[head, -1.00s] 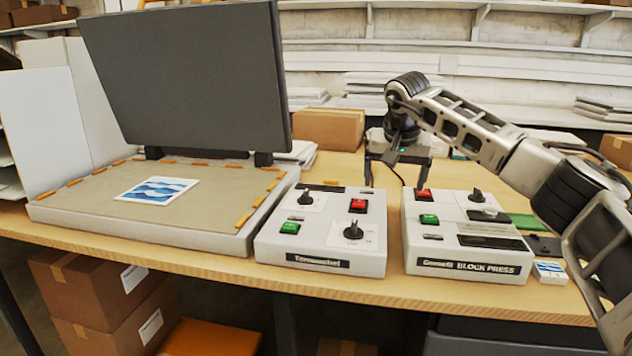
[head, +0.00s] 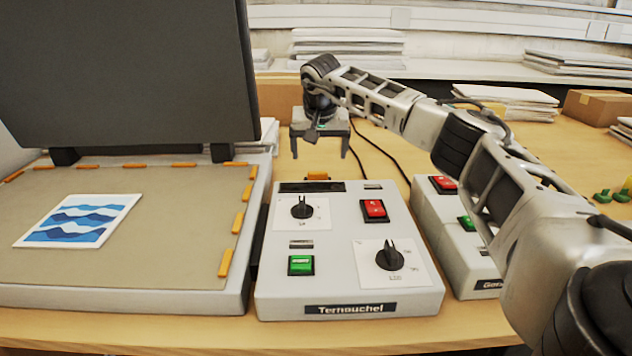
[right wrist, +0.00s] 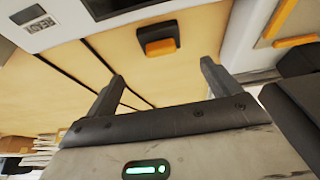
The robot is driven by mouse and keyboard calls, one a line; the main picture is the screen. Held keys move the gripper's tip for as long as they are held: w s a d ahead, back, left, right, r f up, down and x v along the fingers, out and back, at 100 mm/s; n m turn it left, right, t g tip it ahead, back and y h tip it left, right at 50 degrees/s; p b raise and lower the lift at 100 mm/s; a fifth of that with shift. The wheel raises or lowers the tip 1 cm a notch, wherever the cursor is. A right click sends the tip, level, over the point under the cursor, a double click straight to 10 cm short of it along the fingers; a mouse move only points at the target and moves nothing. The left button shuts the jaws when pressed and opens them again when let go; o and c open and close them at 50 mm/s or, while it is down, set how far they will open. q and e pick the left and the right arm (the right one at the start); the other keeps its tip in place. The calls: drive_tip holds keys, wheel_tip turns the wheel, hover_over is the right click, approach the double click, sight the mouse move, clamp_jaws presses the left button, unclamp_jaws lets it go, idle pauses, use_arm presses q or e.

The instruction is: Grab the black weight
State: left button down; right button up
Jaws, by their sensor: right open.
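A small dark block with an orange part (right wrist: 158,40) lies on the wooden table in the right wrist view, just beyond my fingertips; it looks like the black weight. In the head view only its orange top (head: 318,176) shows behind the Ternouchel control box, which hides the rest. My right gripper (head: 320,150) is open and empty, pointing down behind that box, above or slightly behind the block. In the right wrist view the spread fingers of the right gripper (right wrist: 163,72) are apart from the block. My left gripper is not in view.
The Ternouchel control box (head: 340,240) stands in front of the block. A large press with raised dark lid (head: 130,80) and a blue wave print (head: 80,220) is at left. A second control box (head: 430,210) is at right. Dark cables (head: 375,150) cross the table behind.

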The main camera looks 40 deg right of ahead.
sight(318, 172)
drive_tip(key=x, duration=0.3)
drive_tip(key=shift+w+f, duration=0.15)
drive_tip(key=shift+f, duration=0.1)
drive_tip(key=shift+s+a+x, duration=0.1)
drive_tip(key=shift+x, duration=1.25)
drive_tip(key=shift+s+a+x, duration=0.1)
drive_tip(key=shift+s+x, duration=0.05)
drive_tip(key=shift+x, duration=1.25)
drive_tip(key=shift+f, duration=0.1)
drive_tip(key=c, duration=1.5)
drive_tip(key=shift+o, duration=0.2)
